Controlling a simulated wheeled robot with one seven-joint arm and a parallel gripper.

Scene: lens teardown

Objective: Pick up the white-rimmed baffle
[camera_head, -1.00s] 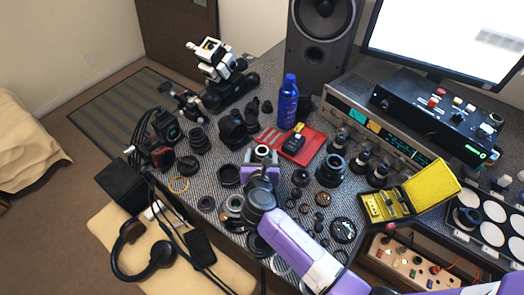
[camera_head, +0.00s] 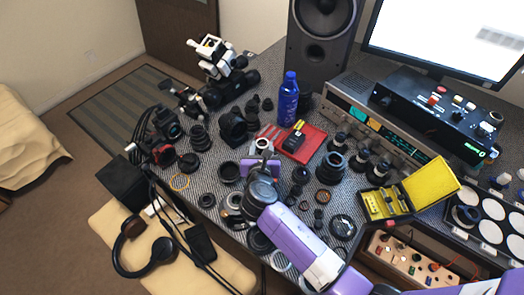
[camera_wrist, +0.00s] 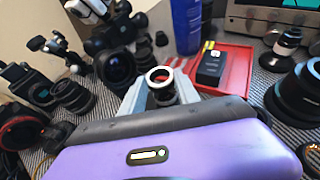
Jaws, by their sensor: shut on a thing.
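The white-rimmed baffle (camera_wrist: 160,77) is a short dark ring with a pale rim and a reddish inside. In the wrist view it sits between the grey fingers of my gripper (camera_wrist: 160,92), which is shut on it. In the head view the baffle (camera_head: 262,143) shows small at the tip of my gripper (camera_head: 262,150), over the middle of the patterned desk. My purple gripper body hides its lower part and the desk just below it.
A red tray (camera_head: 314,139) with a black device (camera_head: 294,138) lies just right of my gripper. A blue bottle (camera_head: 288,98) stands behind. Lenses and rings crowd the desk around, with a yellow case (camera_head: 430,182) at right.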

